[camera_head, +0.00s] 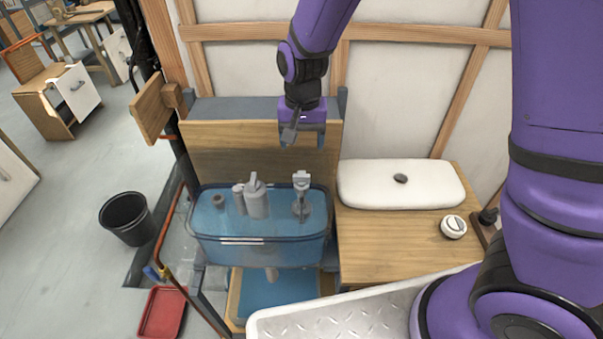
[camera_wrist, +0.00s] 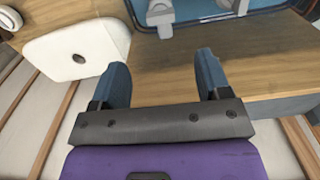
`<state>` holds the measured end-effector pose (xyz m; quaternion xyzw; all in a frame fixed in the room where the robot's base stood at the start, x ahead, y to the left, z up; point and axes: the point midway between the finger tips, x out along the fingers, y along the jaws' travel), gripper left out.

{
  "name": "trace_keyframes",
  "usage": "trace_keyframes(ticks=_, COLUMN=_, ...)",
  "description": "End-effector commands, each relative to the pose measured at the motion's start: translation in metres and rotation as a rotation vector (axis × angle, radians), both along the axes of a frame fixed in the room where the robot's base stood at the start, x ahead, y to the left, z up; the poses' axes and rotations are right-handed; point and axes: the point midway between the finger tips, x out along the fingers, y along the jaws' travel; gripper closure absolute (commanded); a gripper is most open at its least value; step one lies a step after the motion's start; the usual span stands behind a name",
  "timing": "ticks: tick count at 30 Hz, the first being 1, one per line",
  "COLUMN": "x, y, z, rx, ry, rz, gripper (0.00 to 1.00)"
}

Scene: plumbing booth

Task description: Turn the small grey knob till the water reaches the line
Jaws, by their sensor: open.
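A clear blue-tinted cistern tank (camera_head: 207,247) stands in front of a wooden board in the head view. A grey cylindrical fitting (camera_head: 256,200) stands at its middle left and a slimmer grey valve (camera_head: 301,205) with a blocky top at its right. I cannot tell which small part is the grey knob. A pale horizontal streak shows on the front wall; whether it is the line is unclear, and so is the water level. My gripper (camera_head: 303,137) is open and empty above and behind the tank; its two fingers (camera_wrist: 161,68) are spread in the wrist view, with the tank edge beyond.
A white lid (camera_head: 365,194) with a dark central hole lies on a wooden counter (camera_head: 390,247) to the right. A white round piece (camera_head: 454,226) sits near it. A black bucket (camera_head: 126,217) and red tray (camera_head: 163,312) are at left. A wooden board (camera_head: 222,134) rises behind the tank.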

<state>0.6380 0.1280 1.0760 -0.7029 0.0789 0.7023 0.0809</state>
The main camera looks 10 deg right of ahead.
Motion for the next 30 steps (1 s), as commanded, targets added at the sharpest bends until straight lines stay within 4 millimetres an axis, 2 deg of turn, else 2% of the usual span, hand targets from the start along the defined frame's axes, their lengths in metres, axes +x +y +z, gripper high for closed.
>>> trace_keyframes(ticks=8, x=0.000, y=0.001, z=-0.026, rx=-0.005, ry=0.004, rz=-0.001, gripper=0.30)
trace_keyframes(ticks=15, x=0.000, y=0.001, z=-0.068, rx=-0.006, ry=0.005, rz=-0.002, gripper=0.30)
trace_keyframes(ticks=21, x=0.000, y=0.001, z=-0.096, rx=-0.004, ry=0.003, rz=-0.001, gripper=0.30)
trace_keyframes(ticks=30, x=0.000, y=0.001, z=-0.110, rx=-0.003, ry=0.002, rz=0.000, gripper=0.30)
